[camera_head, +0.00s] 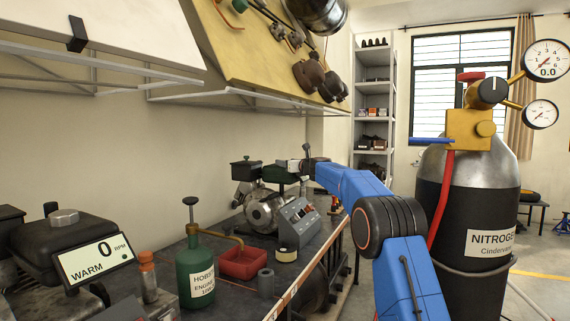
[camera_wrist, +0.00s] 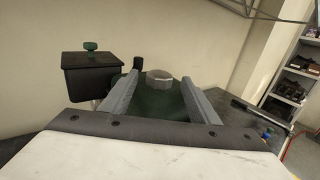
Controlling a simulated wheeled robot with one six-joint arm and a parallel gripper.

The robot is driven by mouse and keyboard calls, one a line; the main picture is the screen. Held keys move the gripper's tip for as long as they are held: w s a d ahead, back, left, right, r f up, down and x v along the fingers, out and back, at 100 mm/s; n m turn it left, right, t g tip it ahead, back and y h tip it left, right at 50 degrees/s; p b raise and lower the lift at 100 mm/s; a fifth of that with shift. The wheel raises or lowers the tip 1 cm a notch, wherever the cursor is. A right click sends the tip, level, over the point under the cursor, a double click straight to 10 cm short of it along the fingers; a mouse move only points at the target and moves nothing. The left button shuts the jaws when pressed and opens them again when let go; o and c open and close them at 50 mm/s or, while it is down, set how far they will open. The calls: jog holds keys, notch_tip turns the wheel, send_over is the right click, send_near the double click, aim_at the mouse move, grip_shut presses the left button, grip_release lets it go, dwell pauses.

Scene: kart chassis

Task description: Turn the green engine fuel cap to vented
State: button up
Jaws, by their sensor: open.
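The green engine (camera_head: 280,174) stands at the far end of the bench, with a dark green tank on top. In the wrist view its green tank (camera_wrist: 152,103) fills the space between my fingers. The grey, faceted fuel cap (camera_wrist: 160,75) sits on the tank, between and near the fingertips, with a gap on each side. My gripper (camera_wrist: 161,80) is open and empty. In the head view my gripper (camera_head: 302,168) is small and close to the tank, and the cap is hard to make out. I cannot read any vent marking on the cap.
A black box with a green knob (camera_wrist: 90,73) stands left of the tank. A control box (camera_head: 298,220), red tray (camera_head: 243,263), green oil can (camera_head: 196,272) and another engine with a black tank (camera_head: 60,245) stand on the bench. A nitrogen cylinder (camera_head: 467,200) stands right of my arm.

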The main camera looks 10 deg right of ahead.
jog(key=shift+x, duration=1.15)
jog(key=shift+c, duration=0.2)
jog(key=c, duration=1)
jog(key=shift+w+d+n+y, duration=0.1)
jog(key=shift+d+n+y, duration=0.1)
jog(key=shift+n+y, duration=0.3)
jog(key=shift+w+d+r+n+g+y, duration=0.1)
jog(key=shift+n+g+y, duration=0.55)
jog(key=shift+y, duration=0.3)
jog(key=shift+w+d+r+n+g+y, duration=0.1)
jog(key=shift+n+g+y, duration=0.5)
jog(key=shift+y, duration=0.35)
jog(key=shift+f+n+g+y, duration=0.1)
jog(key=shift+n+g+y, duration=0.25)
jog(key=shift+y, duration=0.15)
jog(key=shift+f, duration=0.1)
